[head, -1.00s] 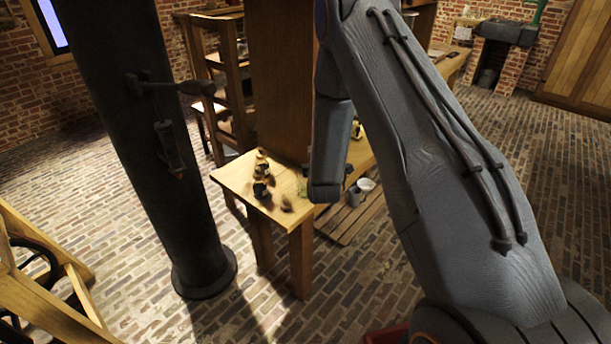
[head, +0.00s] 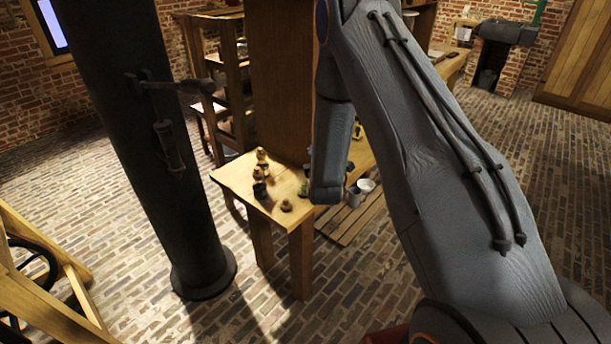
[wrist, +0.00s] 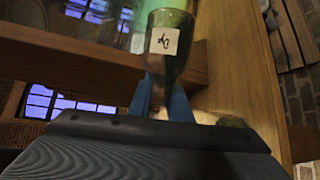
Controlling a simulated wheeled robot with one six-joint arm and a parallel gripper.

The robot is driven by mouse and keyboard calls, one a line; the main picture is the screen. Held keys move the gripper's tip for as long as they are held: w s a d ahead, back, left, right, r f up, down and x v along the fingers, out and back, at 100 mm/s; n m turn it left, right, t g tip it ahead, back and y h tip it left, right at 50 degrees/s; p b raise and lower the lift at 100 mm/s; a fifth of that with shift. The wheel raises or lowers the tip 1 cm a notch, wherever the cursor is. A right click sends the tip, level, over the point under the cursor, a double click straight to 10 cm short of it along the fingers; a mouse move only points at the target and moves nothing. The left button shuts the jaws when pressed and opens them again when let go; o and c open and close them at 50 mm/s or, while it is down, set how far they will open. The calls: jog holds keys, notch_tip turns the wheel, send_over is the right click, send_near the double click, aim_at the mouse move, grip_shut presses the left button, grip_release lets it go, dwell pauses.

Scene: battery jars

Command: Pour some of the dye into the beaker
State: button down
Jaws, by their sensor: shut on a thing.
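A green glass vessel with a white label reading "Dye" (wrist: 173,62) is in the wrist view. My gripper (wrist: 165,98), with blue fingers, is shut on it near its lower part. In the head view my own arm hides the gripper and the dye. I cannot make out the beaker for certain in either view.
A wooden table (head: 237,176) stands left of my arm, with a dark cup (head: 260,190), a brown lump (head: 286,205) and a small green thing (head: 303,188). A grey cup (head: 354,196) and a white cup (head: 366,186) show right of my forearm. A dark column (head: 165,150) stands left.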

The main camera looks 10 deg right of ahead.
jog(key=shift+w+d+r+n+t+h+b, duration=0.1)
jog(key=shift+d+n+t+h+b, duration=0.2)
jog(key=shift+n, duration=0.5)
dwell(0.6)
jog(key=shift+a, duration=0.1)
jog(key=m, duration=0.1)
jog(key=m+g+y+p, duration=0.1)
jog(key=m, duration=0.1)
jog(key=shift+f+p, duration=0.3)
jog(key=shift+m, duration=0.3)
